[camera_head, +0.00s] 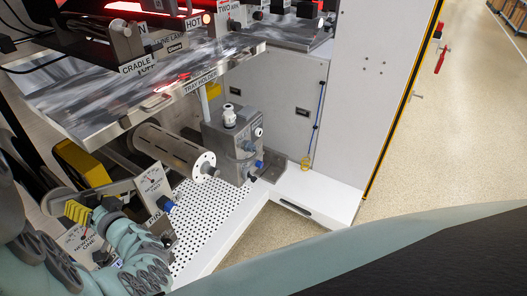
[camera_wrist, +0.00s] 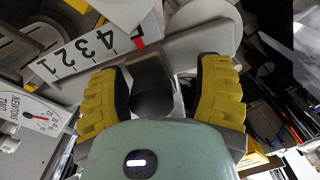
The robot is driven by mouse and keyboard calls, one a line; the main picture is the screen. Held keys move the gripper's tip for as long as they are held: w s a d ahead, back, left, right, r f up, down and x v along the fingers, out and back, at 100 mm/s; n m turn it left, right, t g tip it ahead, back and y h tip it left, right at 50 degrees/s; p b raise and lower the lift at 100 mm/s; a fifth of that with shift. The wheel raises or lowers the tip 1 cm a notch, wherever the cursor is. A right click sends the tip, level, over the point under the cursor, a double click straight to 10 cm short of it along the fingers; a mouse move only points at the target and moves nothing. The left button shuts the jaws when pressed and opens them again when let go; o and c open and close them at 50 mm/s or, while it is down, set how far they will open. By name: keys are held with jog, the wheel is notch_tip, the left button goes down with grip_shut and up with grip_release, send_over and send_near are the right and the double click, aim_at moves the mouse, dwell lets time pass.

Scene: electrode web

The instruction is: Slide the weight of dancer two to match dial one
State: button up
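In the wrist view a white scale plate (camera_wrist: 72,58) numbered from 1 upward lies beyond my fingers. A red pointer (camera_wrist: 139,42) stands past the 4, near a partly covered 5. A dark rounded part (camera_wrist: 153,92), possibly the weight, lies between the yellow fingers of my gripper (camera_wrist: 164,78), with gaps visible on both sides. My gripper is open. It also shows in the head view (camera_head: 79,210), beside the dials. Dial one (camera_head: 80,240) is partly hidden by my arm, and its reading is too small to tell. Dial two (camera_head: 153,183) also shows in the wrist view (camera_wrist: 38,118).
A slotted roller (camera_head: 172,150) and a grey valve block (camera_head: 232,140) stand right of the dials. A metal tray holder table (camera_head: 150,88) overhangs them. A white perforated plate (camera_head: 205,220) lies below. The floor (camera_head: 425,135) is clear at right.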

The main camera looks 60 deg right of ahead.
jog(key=shift+s+d, duration=0.1)
jog(key=shift+s, duration=0.05)
jog(key=shift+s, duration=0.2)
jog(key=s, duration=1.1)
jog(key=shift+s+d, duration=0.2)
